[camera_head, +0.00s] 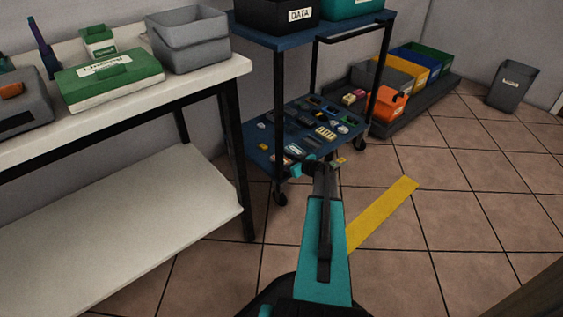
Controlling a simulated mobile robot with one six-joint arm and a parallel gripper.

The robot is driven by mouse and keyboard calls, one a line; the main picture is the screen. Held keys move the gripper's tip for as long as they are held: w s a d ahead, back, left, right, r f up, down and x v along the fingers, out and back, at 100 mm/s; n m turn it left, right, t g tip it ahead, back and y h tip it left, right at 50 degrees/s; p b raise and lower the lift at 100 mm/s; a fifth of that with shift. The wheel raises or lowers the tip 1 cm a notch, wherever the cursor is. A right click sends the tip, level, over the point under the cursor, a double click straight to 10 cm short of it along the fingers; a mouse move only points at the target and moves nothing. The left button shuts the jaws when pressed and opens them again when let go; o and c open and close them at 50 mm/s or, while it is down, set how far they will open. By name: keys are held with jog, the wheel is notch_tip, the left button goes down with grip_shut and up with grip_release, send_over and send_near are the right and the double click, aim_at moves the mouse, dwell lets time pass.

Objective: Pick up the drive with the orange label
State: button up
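I cannot make out a drive with an orange label for certain. Several small drive-like items lie on the lower shelf of the blue cart (262,158), too small to read. My teal and black arm reaches from the bottom middle up to the front edge of this shelf. My gripper (318,165) is at the arm's far end, small and dark, at the shelf's front edge. Its fingers are not clear, and part of the shelf front is hidden behind it.
The cart's upper shelf holds a black DATA bin (278,15) and a teal bin (347,8). A white bench (205,88) with a green box (108,82) and a grey bin (190,42) stands left. Coloured bins, including an orange one (386,104), stand behind right.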

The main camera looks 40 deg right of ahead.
jog(key=c, duration=0.9)
jog(key=shift+o, duration=0.2)
jog(key=shift+r, duration=0.1)
jog(key=shift+r+p, duration=0.65)
jog(key=shift+r, duration=0.05)
notch_tip(320, 180, up, 3)
jog(key=shift+f+p, duration=0.15)
jog(key=shift+p, duration=0.85)
jog(key=s+p, duration=0.5)
jog(key=s, duration=1.3)
jog(key=shift+a+f, duration=0.35)
jog(key=shift+f, duration=0.05)
